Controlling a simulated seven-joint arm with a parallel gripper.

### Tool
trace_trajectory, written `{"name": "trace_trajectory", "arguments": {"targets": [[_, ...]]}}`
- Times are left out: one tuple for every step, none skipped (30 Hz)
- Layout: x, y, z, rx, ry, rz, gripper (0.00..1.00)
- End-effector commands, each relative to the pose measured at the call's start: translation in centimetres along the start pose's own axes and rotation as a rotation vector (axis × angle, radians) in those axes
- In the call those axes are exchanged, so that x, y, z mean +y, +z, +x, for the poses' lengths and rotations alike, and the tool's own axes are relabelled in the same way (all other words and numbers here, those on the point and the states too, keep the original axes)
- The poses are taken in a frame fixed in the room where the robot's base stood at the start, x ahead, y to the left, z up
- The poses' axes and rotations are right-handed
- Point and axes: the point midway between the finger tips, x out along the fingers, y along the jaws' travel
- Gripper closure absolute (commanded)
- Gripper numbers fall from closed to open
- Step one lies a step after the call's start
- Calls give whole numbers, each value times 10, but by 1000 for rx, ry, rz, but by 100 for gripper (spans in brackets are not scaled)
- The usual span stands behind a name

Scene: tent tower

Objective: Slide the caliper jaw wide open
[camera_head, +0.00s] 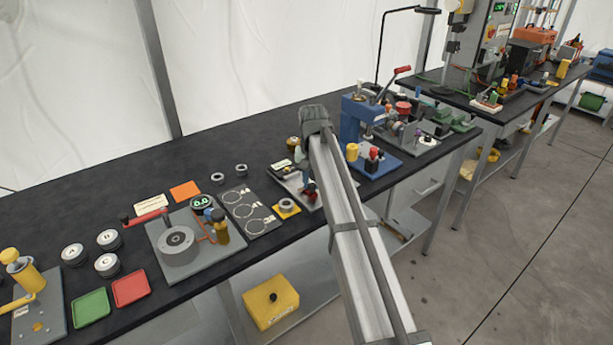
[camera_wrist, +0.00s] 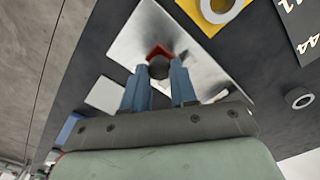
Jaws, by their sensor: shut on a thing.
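In the wrist view, my gripper (camera_wrist: 160,78) has its two blue fingers on either side of a dark round knob (camera_wrist: 159,66). It is shut on this knob. A red piece (camera_wrist: 158,50) shows just beyond the knob, over a shiny grey metal plate (camera_wrist: 205,55). In the head view, the same plate (camera_head: 287,180) lies on the black bench, partly behind my arm, with a small red part (camera_head: 310,188) on it. My arm hides the fingertips in that view. The caliper's scale and jaw opening cannot be made out.
A yellow pad with a grey ring (camera_head: 286,208) and a dark panel with ring outlines (camera_head: 248,212) lie left of the plate. A blue press (camera_head: 358,112) stands close on the right. A grey fixture (camera_head: 185,245) with a round disc stands further left.

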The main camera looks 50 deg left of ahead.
Motion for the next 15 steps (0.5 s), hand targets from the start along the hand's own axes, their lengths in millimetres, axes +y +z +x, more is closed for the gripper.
{"name": "trace_trajectory", "arguments": {"targets": [[-1, -1, 0, 0, -1, -1, 97], [-1, -1, 0, 0, -1, -1, 97], [-1, -1, 0, 0, -1, -1, 97], [-1, -1, 0, 0, -1, -1, 97], [-1, -1, 0, 0, -1, -1, 72], [-1, -1, 0, 0, -1, -1, 68], [-1, -1, 0, 0, -1, -1, 65], [-1, -1, 0, 0, -1, -1, 63], [-1, -1, 0, 0, -1, -1, 59], [-1, -1, 0, 0, -1, -1, 56], [-1, -1, 0, 0, -1, -1, 53], [-1, -1, 0, 0, -1, -1, 49], [-1, -1, 0, 0, -1, -1, 47], [-1, -1, 0, 0, -1, -1, 47], [-1, -1, 0, 0, -1, -1, 47]]}}
